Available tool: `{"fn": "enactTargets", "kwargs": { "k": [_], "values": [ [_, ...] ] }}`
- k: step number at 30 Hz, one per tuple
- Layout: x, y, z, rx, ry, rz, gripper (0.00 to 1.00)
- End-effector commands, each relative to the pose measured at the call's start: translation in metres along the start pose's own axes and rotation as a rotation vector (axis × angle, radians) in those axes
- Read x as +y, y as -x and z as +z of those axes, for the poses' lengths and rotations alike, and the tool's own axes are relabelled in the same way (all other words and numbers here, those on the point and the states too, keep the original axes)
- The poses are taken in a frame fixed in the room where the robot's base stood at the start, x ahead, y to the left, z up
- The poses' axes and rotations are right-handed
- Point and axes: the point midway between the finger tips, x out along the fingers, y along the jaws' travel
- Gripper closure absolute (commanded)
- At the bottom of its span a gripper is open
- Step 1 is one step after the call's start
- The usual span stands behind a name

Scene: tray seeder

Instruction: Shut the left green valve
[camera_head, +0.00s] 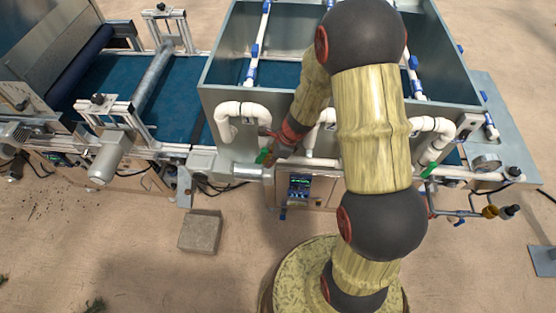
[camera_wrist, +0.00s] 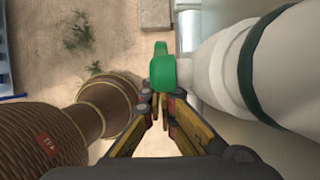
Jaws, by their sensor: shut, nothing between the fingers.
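The left green valve (camera_head: 262,156) shows as a small green handle on the white pipework at the front of the grey tank. In the wrist view its handle (camera_wrist: 162,68) stands out from the left side of a large white pipe (camera_wrist: 225,70). My gripper (camera_wrist: 162,98) is shut and empty, with its fingertips right at the lower end of the green handle. I cannot tell if they touch it. In the head view my gripper (camera_head: 273,152) is beside the valve, partly hidden by my arm. A second green valve (camera_head: 429,170) is farther right.
A control box with a lit screen (camera_head: 299,187) is below the pipes. A grey motor housing (camera_head: 213,168) is left of the valve. A stone block (camera_head: 200,231) lies on the floor, which is mostly clear in front. White pipe bends (camera_head: 243,110) rise above the valve.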

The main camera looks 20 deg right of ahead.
Motion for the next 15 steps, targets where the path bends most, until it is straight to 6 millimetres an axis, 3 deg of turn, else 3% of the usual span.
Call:
{"fn": "enactTargets", "kwargs": {
  "k": [15],
  "values": [
    [0.0,0.0035,0.0013,0.0,0.0,0.0,1.0]
  ]
}}
